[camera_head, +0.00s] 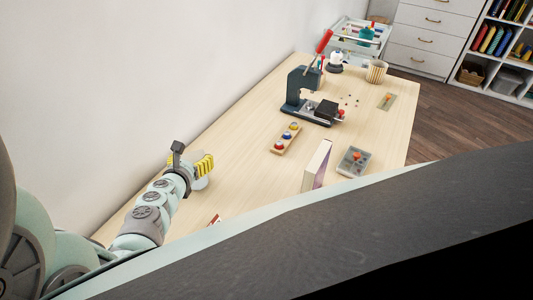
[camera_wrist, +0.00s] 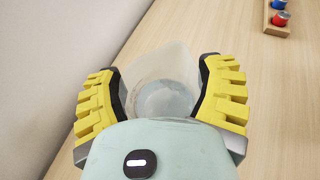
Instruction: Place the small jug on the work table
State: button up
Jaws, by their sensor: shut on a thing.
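The small jug (camera_wrist: 165,92) is a pale, translucent vessel with a round opening, seen from above in the wrist view. My gripper (camera_wrist: 161,85), with yellow ribbed fingers, is shut on it, one finger on each side. In the head view my gripper (camera_head: 204,165) is over the left part of the work table (camera_head: 240,165), near the wall. Only a pale bit of the jug (camera_head: 201,183) shows there, below the fingers. I cannot tell whether its base touches the light wood top.
A rack of coloured spools (camera_head: 287,138), a dark press with a red handle (camera_head: 310,105), a white-and-purple box (camera_head: 317,165) and a grey tray (camera_head: 354,161) stand further right. A striped cup (camera_head: 377,71) is at the far end. Bare wood surrounds my gripper; the wall (camera_head: 120,90) is close on its left.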

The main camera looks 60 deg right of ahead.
jog(key=shift+w+f, duration=0.1)
jog(key=shift+f, duration=0.05)
jog(key=shift+f, duration=0.15)
jog(key=o, duration=1.2)
jog(key=shift+r, duration=0.25)
jog(key=shift+p+v, duration=1.4)
jog(key=shift+v, duration=4.6)
jog(key=shift+f, duration=0.2)
